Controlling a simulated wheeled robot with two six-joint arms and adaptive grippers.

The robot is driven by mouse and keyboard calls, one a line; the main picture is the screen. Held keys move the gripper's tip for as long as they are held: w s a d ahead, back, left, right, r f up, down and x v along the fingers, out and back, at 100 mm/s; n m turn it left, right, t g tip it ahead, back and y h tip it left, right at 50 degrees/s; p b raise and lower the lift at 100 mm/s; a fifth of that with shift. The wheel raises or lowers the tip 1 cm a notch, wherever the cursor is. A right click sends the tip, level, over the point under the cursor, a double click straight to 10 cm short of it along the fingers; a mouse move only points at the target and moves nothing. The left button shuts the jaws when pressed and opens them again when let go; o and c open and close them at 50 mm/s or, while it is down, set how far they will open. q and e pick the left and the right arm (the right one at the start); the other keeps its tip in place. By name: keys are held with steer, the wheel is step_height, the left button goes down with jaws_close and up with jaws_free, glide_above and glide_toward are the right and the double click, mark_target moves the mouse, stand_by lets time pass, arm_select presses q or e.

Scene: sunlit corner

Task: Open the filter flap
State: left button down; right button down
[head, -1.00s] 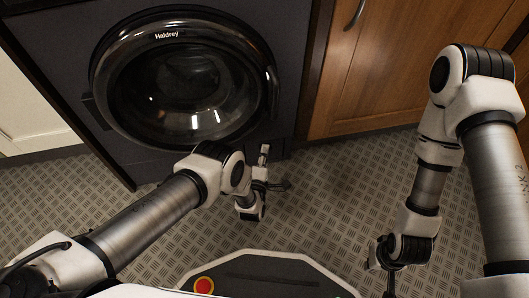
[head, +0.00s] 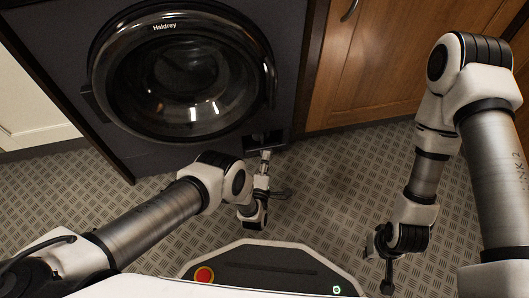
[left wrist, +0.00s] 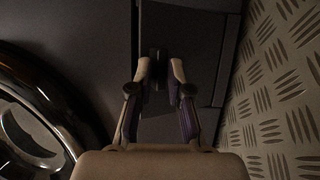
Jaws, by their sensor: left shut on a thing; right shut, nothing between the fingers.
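The dark washing machine (head: 60,70) stands ahead with its round door shut. The filter flap (head: 262,141) is low on its front, below and right of the round door. My left gripper (head: 266,154) reaches up to the flap. In the left wrist view the fingers of my left gripper (left wrist: 160,72) are closed on a small dark tab (left wrist: 157,56) on the dark flap panel (left wrist: 185,35). I cannot tell whether the flap stands slightly ajar. My right gripper (head: 388,283) hangs shut and empty above the floor, far from the flap.
A wooden cabinet (head: 385,60) stands right of the machine, and a pale cabinet (head: 30,105) stands at left. The patterned metal floor (head: 330,190) is clear between my arms. The round door's rim (left wrist: 62,95) is beside the left gripper in the wrist view.

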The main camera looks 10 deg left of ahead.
arm_select(q)
steer(key=shift+s+f, duration=0.25)
steer(key=shift+f, duration=0.35)
steer(key=shift+s+f, duration=0.2)
steer(key=shift+f, duration=0.35)
steer(key=shift+a, duration=0.1)
steer(key=shift+w, duration=0.1)
steer(key=c, duration=1.2)
jaws_free()
steer(key=shift+f+g, duration=0.15)
steer(key=shift+g, duration=0.15)
steer(key=shift+w, duration=0.1)
